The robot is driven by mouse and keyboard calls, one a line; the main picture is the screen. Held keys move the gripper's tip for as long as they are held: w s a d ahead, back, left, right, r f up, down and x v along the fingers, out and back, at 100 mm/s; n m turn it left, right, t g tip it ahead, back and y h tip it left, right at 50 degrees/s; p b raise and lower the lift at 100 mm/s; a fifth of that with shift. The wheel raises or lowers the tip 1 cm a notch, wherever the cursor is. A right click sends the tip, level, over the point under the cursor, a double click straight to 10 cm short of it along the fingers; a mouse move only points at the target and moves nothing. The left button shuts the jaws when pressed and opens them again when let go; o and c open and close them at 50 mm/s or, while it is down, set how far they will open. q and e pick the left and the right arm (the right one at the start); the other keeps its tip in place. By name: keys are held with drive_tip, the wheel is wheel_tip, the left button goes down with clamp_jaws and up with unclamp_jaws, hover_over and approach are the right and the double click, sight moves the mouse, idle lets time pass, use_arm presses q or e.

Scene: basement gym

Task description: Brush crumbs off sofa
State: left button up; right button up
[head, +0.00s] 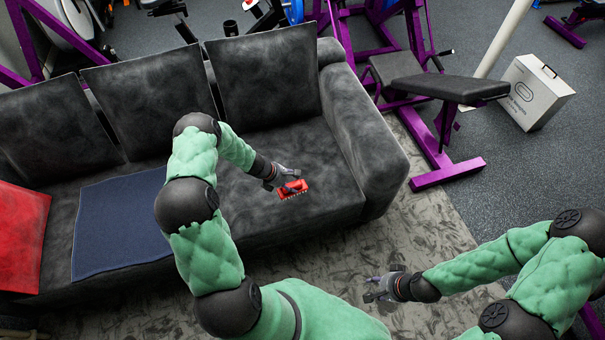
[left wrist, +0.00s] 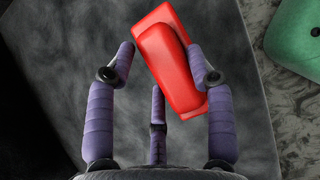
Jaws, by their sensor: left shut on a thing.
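The dark grey sofa (head: 262,160) spans the left and middle of the head view. My left gripper (head: 285,182) is over the sofa's right seat cushion. It is shut on a red brush (head: 292,190), whose pale bristle edge faces the front of the sofa. In the left wrist view the red brush (left wrist: 168,62) sits tilted between the fingers, above the grey cushion. Whether the bristles touch the cushion is unclear. I cannot make out any crumbs. My right gripper (head: 376,290) is over the patterned rug, away from the sofa; its fingers are too small to judge.
A blue cloth (head: 115,222) lies on the middle seat and a red cushion (head: 20,235) is at the far left. The right armrest (head: 362,130) bounds the seat. A purple weight bench (head: 440,88) and a white box (head: 535,92) stand beyond. The patterned rug (head: 425,235) is clear.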

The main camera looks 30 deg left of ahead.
use_arm(q)
drive_tip(key=shift+r+p, duration=0.6)
drive_tip(key=shift+r, duration=0.5)
